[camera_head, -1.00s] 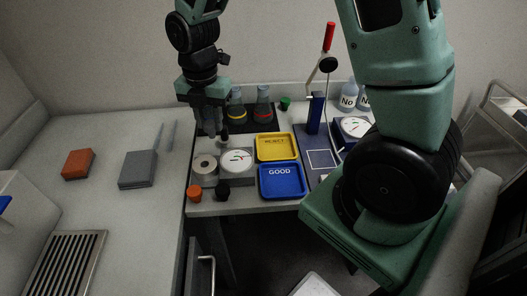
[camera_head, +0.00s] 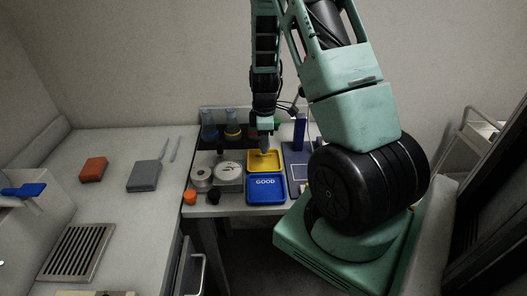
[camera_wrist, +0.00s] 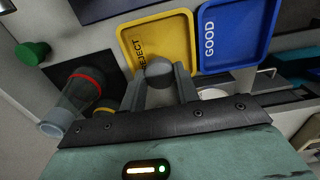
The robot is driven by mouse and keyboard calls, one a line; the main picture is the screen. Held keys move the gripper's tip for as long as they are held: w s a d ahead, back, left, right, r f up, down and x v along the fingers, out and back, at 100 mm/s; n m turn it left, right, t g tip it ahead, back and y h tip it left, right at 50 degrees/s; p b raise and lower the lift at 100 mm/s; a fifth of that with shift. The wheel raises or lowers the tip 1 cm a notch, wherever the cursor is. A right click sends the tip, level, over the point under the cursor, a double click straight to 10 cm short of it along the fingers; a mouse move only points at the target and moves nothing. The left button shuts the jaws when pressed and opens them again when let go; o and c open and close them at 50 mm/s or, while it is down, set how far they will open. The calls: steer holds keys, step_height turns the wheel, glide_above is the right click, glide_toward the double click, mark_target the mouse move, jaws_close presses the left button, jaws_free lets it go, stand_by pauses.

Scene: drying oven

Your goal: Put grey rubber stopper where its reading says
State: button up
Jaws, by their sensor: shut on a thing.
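The grey rubber stopper (camera_wrist: 159,70) is held between the fingertips of my gripper (camera_wrist: 160,88) in the wrist view. In the head view my gripper (camera_head: 264,148) points down over the yellow REJECT tray (camera_head: 281,163), which also shows behind the stopper in the wrist view (camera_wrist: 170,38). The stopper appears over the lettered end of this tray; its height above the floor of the tray is hard to tell. The blue GOOD tray (camera_head: 266,199) lies just in front of the yellow one. The white dial gauge (camera_head: 228,171) stands to the left; its needle is too small to read now.
A flask with a red band (camera_wrist: 80,90) stands close beside my gripper, near a green stopper (camera_wrist: 32,52). An orange stopper (camera_head: 190,197) and a black stopper (camera_head: 213,197) stand at the front left edge. A blue post (camera_head: 299,133) rises right of the trays.

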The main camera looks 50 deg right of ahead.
steer(key=shift+f+p, duration=0.35)
steer(key=shift+f, duration=1.9)
steer(key=shift+f, duration=0.15)
steer(key=o, duration=1)
